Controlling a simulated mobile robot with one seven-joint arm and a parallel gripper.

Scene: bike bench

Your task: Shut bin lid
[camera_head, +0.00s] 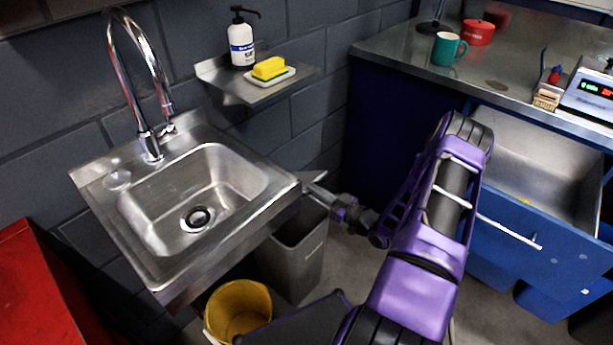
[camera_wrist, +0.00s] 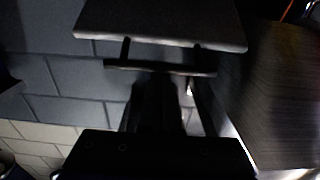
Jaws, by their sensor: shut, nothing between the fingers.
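The grey bin (camera_head: 297,262) stands on the floor under the right side of the sink. Its dark mouth shows, so it looks open. A small pale grey flat piece (camera_head: 312,176) shows above its back edge beside the sink corner; I cannot tell whether it is the lid. My gripper (camera_head: 318,190) is shut and empty, reaching left over the bin near the sink's right corner. In the wrist view my gripper (camera_wrist: 157,85) is a dark shape, with a grey slab (camera_wrist: 160,20) beyond it. That slab may be the raised lid. Contact cannot be made out.
The steel sink (camera_head: 270,225) overhangs the bin closely on the left. A yellow bucket (camera_head: 238,310) stands in front of it. A wall shelf (camera_head: 235,90) holds a soap bottle and sponge. The blue bench's drawer (camera_head: 540,240) stands open at right.

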